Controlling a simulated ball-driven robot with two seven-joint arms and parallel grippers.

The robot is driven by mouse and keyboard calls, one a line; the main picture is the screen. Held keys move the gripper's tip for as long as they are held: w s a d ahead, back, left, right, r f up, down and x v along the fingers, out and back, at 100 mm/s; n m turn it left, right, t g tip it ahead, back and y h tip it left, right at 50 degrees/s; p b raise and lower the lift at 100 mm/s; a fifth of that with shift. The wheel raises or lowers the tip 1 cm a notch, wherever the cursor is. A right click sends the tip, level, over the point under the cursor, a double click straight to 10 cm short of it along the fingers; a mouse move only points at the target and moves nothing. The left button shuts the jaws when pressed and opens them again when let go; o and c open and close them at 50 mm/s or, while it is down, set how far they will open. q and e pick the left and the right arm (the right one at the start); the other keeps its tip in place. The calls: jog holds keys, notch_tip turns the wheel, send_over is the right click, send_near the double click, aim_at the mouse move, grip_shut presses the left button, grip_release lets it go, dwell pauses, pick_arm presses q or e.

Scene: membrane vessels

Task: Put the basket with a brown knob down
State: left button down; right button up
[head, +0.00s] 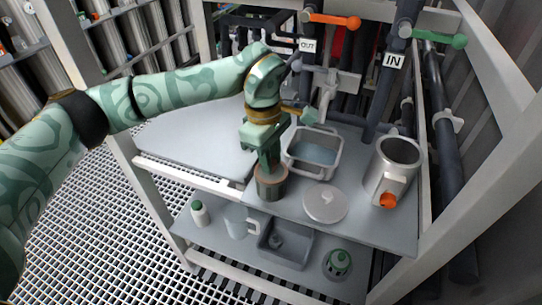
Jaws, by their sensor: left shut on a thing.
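My left gripper (267,155) points down and is shut on the basket with a brown knob (271,190). The basket is a small grey cylinder with a brown upper part, and the fingers cover its top. It is upright over the front left part of the grey upper shelf (365,226). I cannot tell whether its bottom touches the shelf. My right gripper is not in view.
A round grey lid (325,203) lies right of the basket. A square grey tub (314,152) stands behind, and a metal vessel with an orange knob (396,165) at right. Below, the lower shelf holds a grey tray (287,246), a pale jug (236,221) and green-topped items.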

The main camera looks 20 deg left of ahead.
pick_arm(q)
jog(key=c, duration=1.2)
grip_release()
jog(key=shift+f, duration=0.1)
notch_tip(320, 180, up, 12)
jog(key=a+p, duration=0.1)
jog(key=p, duration=0.2)
jog(key=shift+w+a+p, duration=0.2)
jog(key=shift+a+p, duration=0.05)
jog(key=shift+p, duration=0.15)
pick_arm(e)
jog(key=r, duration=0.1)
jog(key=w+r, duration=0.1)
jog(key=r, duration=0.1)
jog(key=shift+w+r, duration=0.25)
pick_arm(q)
jog(key=shift+s, duration=0.1)
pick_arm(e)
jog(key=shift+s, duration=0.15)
